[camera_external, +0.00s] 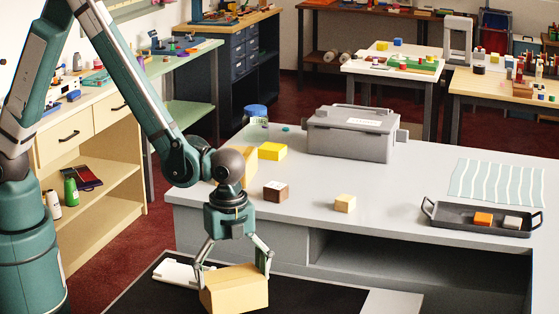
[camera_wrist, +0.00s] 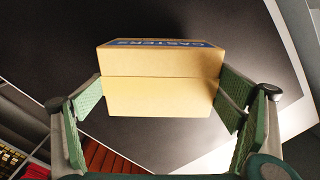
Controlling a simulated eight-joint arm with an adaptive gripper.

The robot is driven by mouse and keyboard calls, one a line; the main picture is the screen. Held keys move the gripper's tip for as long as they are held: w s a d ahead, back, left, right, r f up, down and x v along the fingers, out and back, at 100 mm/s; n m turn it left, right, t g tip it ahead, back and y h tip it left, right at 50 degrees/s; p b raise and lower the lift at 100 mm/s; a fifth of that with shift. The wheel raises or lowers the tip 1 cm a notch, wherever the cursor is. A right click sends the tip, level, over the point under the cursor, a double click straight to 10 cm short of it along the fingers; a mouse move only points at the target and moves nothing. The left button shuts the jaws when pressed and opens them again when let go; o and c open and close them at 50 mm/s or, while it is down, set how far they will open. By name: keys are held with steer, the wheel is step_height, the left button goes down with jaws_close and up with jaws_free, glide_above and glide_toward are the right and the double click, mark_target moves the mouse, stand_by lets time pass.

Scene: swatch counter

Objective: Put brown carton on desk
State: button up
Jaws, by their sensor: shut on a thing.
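The tan-brown carton (camera_external: 236,292) is between the fingers of my gripper (camera_external: 234,274), low at the bottom of the external view. In the wrist view the carton (camera_wrist: 160,97) shows a blue strip lettered "CASTERS" on its upper face, with a finger of my gripper (camera_wrist: 161,98) against each side. The gripper is shut on it. The carton is over a black surface (camera_external: 320,297) in front of the grey counter (camera_external: 400,180); I cannot tell whether it touches that surface.
The counter holds a dark brown cube (camera_external: 276,191), a cream block (camera_external: 345,202), a yellow box (camera_external: 272,151), a grey case (camera_external: 352,133), a striped cloth (camera_external: 497,182) and a black tray (camera_external: 455,218) with small blocks. A white flat item (camera_external: 177,271) lies left of the carton. The counter's middle right is clear.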

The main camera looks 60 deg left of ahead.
steer(key=shift+f, duration=0.9)
steer(key=shift+f, duration=0.15)
steer(key=o, duration=0.9)
steer(key=shift+r, duration=0.25)
steer(key=shift+r+p, duration=0.5)
steer(key=shift+r, duration=5.4)
